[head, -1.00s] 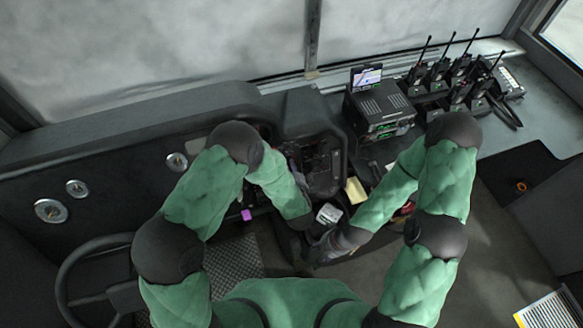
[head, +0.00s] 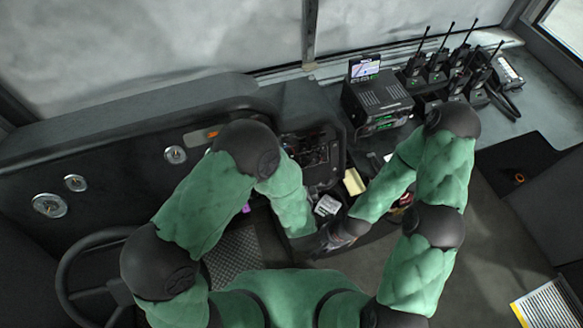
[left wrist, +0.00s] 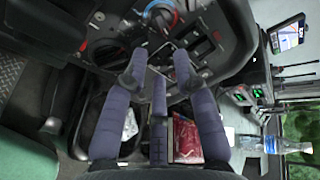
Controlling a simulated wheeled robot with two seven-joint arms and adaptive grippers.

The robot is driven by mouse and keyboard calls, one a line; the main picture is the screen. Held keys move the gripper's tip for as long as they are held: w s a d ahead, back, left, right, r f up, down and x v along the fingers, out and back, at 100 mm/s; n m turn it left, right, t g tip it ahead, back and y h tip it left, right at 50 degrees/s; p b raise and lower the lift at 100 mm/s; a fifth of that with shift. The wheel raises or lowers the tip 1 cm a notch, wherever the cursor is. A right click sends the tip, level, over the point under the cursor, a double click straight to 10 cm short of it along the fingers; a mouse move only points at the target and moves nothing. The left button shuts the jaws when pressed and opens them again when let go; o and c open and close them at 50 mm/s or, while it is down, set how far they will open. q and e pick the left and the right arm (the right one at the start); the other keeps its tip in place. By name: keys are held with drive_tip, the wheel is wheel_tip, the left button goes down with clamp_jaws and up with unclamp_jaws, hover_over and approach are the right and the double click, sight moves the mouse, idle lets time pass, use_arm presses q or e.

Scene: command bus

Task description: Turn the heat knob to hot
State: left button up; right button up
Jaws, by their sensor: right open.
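A round knob with blue and red markings (left wrist: 160,15), which looks like the heat knob, sits on the dark dash panel at the top of the left wrist view. Which way it is set is too small to tell. My left gripper (left wrist: 159,62) is open, with its purple fingers apart just below the knob and nothing visible between the tips.
Switches (left wrist: 203,42) lie right of the knob. A red packet (left wrist: 186,138) and a water bottle (left wrist: 285,145) show lower down. A radio unit (head: 378,103) and several walkie-talkies (head: 455,75) stand at the right. The steering wheel (head: 88,245) is at the left.

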use_arm(q)
drive_tip(key=shift+v, duration=1.25)
drive_tip(key=shift+f, duration=0.1)
